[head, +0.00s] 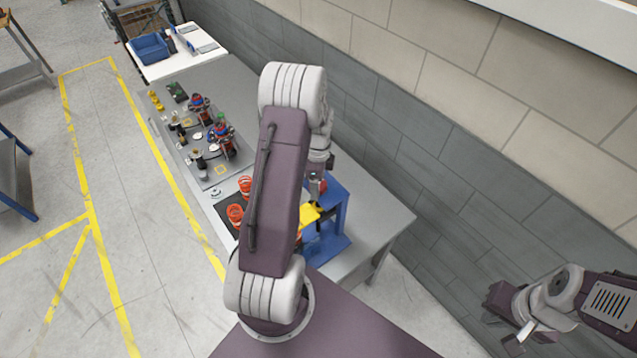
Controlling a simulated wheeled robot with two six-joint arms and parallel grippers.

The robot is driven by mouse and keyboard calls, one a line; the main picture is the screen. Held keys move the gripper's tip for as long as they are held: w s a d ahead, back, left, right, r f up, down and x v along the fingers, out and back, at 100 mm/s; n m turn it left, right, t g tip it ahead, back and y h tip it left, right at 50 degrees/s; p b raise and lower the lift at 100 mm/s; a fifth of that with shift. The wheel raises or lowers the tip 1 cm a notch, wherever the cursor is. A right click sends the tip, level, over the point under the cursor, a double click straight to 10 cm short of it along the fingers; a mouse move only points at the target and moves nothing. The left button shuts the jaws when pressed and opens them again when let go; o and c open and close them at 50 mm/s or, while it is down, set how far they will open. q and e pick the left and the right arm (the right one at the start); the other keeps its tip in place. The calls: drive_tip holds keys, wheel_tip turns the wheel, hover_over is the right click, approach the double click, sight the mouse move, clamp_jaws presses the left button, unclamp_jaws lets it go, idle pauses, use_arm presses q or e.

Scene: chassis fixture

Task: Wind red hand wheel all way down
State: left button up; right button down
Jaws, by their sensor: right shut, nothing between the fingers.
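The blue press-like fixture (333,222) stands on the grey bench, with a yellow part (309,215) at its front. A small patch of red (322,185) shows at its top, likely the red hand wheel. My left arm crosses the middle of the picture and hides most of that area. My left gripper (316,182) is at the fixture's top, by the red patch; its fingers are too small and covered to read, and I cannot tell if they touch. My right gripper (515,339) is shut and empty at the lower right, over the floor, away from the bench.
Orange-red round parts (236,214) lie on a dark mat left of my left arm. Further back the bench (366,215) holds a grey plate with several small fittings. A blue bin (150,48) sits on a white table. A block wall (450,150) runs along the right.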

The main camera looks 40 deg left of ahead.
use_arm(q)
drive_tip(key=n, duration=0.6)
drive_tip(key=shift+n, duration=0.4)
drive_tip(key=c, duration=1.3)
drive_tip(key=m, duration=1.4)
drive_tip(key=shift+m, duration=1.6)
